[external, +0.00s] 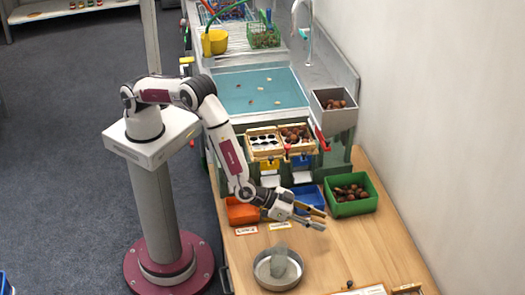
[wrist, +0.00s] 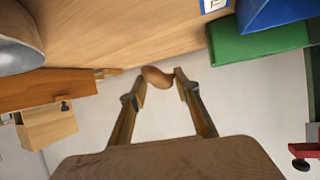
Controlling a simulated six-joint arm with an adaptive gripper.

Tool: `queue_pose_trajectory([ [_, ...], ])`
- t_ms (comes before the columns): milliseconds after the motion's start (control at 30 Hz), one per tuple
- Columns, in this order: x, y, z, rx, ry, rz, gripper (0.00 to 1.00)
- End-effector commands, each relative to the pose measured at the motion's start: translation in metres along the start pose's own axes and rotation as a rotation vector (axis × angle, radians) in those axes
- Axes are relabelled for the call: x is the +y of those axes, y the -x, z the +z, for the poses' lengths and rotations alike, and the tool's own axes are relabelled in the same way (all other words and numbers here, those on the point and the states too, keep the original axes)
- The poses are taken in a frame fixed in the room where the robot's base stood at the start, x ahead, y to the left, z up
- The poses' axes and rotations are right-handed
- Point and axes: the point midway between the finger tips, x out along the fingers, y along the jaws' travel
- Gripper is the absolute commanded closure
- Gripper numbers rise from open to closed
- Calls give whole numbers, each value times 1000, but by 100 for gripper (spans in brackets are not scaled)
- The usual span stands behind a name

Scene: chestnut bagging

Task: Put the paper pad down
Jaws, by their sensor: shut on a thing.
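My gripper (external: 318,215) is above the wooden bench, in front of the blue tray and left of the green tray. In the wrist view my gripper (wrist: 160,78) has its two fingers closed on a small brown rounded thing (wrist: 156,77), held at the fingertips. I cannot tell whether it is the paper pad. I cannot make out the held thing in the external view. A pale grey upright thing (external: 279,257) stands in a round metal dish (external: 262,278) below and left of my gripper; its kind is unclear.
The green tray (external: 372,205) holds brown nuts. The blue tray (external: 308,190) and an orange tray (external: 240,212) stand along the bench's back. A grey bin (external: 335,118) of nuts is higher up. Bare bench (external: 365,250) lies right of the dish. A wall is at the right.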

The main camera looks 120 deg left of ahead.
Motion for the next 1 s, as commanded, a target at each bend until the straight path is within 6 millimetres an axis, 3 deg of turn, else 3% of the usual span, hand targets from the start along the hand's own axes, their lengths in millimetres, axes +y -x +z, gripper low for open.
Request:
queue_pose_trajectory([
  [200, 0, -10, 20, -1, 0, 0, 79],
  [667, 0, -12, 24, 0, 0, 0, 79],
  [1000, 0, -23, 48, -1, 0, -1, 79],
])
